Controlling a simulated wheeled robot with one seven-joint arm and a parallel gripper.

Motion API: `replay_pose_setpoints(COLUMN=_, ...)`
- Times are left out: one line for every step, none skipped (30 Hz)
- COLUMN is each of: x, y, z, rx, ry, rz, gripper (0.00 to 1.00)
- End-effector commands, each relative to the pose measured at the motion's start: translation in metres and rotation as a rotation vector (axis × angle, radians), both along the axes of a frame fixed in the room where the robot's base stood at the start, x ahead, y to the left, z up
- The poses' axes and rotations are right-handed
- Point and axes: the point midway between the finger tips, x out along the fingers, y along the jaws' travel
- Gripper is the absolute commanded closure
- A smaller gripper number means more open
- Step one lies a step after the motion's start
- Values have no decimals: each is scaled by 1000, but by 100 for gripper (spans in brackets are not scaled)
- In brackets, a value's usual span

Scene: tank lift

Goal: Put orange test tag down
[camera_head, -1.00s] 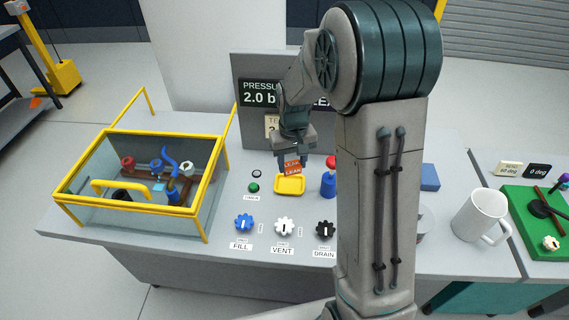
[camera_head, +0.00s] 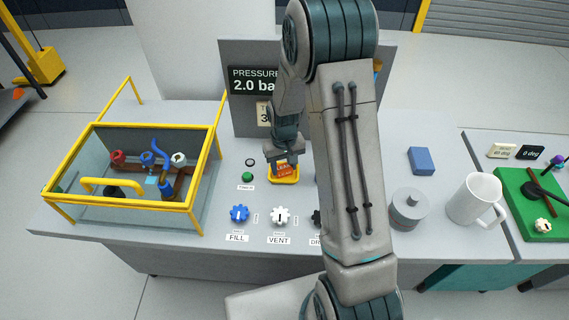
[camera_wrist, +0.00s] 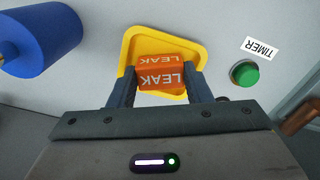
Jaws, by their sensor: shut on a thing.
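The orange test tag (camera_wrist: 160,77), printed LEAK in white, is between the two fingers of my gripper (camera_wrist: 158,88) in the wrist view. My gripper is shut on it. The tag is over the yellow tray (camera_wrist: 197,56), within its outline. Whether the tag touches the tray floor I cannot tell. In the head view my gripper (camera_head: 284,166) points down at the yellow tray (camera_head: 285,181), and the orange tag (camera_head: 284,170) shows just below the fingers.
A green TIMER button (camera_wrist: 244,73) is right of the tray and a blue cylinder (camera_wrist: 38,40) left of it in the wrist view. The FILL knob (camera_head: 239,213) and VENT knob (camera_head: 280,215) stand in front. A yellow-framed glass tank (camera_head: 150,180) is at left.

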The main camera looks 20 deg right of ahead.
Motion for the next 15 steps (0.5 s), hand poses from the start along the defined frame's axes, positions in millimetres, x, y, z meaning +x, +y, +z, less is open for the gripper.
replay_pose_setpoints(x=0, y=0, z=-1, rx=0, ry=0, rz=0, gripper=81)
replay_pose_setpoints(x=0, y=0, z=-1, rx=0, ry=0, rz=1, gripper=81)
replay_pose_setpoints(x=0, y=0, z=-1, rx=0, ry=-1, rz=1, gripper=81)
replay_pose_setpoints(x=0, y=0, z=-1, rx=0, ry=-1, rz=1, gripper=81)
replay_pose_setpoints(x=0, y=0, z=-1, rx=0, ry=-1, rz=1, gripper=81)
replay_pose_setpoints(x=0, y=0, z=-1, rx=0, ry=-1, rz=1, gripper=81)
replay_pose_setpoints(x=0, y=0, z=-1, rx=0, ry=-1, rz=1, gripper=81)
replay_pose_setpoints(x=0, y=1, z=-2, rx=0, ry=-1, rz=1, gripper=81)
replay_pose_setpoints(x=0, y=1, z=-3, rx=0, ry=-1, rz=1, gripper=81)
replay_pose_setpoints(x=0, y=1, z=-4, rx=0, ry=-1, rz=1, gripper=81)
replay_pose_setpoints(x=0, y=1, z=-5, rx=0, ry=-1, rz=1, gripper=81)
replay_pose_setpoints(x=0, y=1, z=-4, rx=0, ry=-1, rz=1, gripper=47)
replay_pose_setpoints(x=0, y=1, z=-4, rx=0, ry=-1, rz=1, gripper=39)
replay_pose_setpoints(x=0, y=1, z=-4, rx=0, ry=-1, rz=1, gripper=34)
replay_pose_setpoints(x=0, y=1, z=-4, rx=0, ry=-1, rz=1, gripper=34)
